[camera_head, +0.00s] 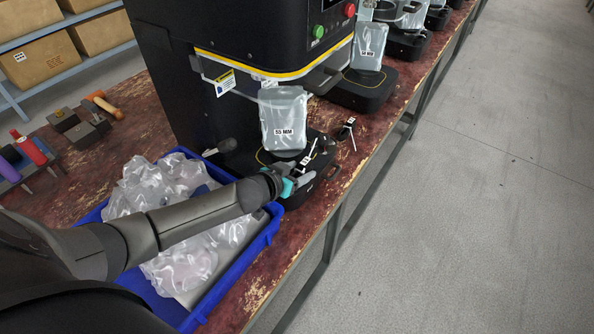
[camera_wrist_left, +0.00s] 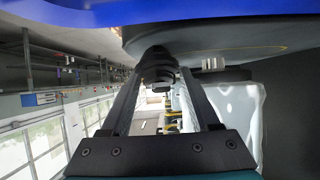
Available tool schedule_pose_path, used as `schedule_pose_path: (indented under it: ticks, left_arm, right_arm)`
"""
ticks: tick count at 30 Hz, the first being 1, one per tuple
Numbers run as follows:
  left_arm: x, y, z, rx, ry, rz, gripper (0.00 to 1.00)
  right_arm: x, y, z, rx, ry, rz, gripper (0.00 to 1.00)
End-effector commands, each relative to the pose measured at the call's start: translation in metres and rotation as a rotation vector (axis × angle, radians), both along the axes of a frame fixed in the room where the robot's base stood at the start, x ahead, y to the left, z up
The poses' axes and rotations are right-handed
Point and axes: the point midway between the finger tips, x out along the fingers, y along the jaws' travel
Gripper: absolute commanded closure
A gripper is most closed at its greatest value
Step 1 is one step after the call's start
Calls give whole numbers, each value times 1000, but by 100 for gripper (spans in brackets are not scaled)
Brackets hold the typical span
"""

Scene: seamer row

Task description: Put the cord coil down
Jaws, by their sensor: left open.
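My left gripper (camera_head: 300,180) is at the front edge of the near black machine base (camera_head: 325,160), just past the end of the blue tray. It is open; in the left wrist view its two fingers (camera_wrist_left: 160,100) stand apart. A dark, ribbed round thing (camera_wrist_left: 158,66) shows between or beyond the fingers; I cannot tell whether it is the cord coil. In the head view a small black bundle with a white strip (camera_head: 346,129), which may be the cord coil, lies on the bench right of the base. My right gripper is not in view.
The blue tray (camera_head: 262,243) holds clear plastic bags. A bag marked 55 MM (camera_head: 284,118) stands on the base under the black machine (camera_head: 240,35). Tools lie at the left of the worn red bench (camera_head: 145,100). The bench edge drops to open grey floor (camera_head: 470,180).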

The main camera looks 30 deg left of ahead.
Motion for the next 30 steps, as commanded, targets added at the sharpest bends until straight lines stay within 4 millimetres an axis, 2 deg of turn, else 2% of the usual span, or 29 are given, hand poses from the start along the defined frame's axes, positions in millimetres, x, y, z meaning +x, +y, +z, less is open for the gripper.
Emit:
schedule_pose_path:
  ticks: [5, 21, 30]
  left_arm:
    - [-5, 1, 6, 0, 1, 0, 38]
    - [-73, 10, 43, 0, 3, -1, 38]
    - [-99, 14, 58, 1, 1, 0, 38]
  right_arm:
    - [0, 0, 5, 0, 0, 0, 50]
    - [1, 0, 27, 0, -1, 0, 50]
    - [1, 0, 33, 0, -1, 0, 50]
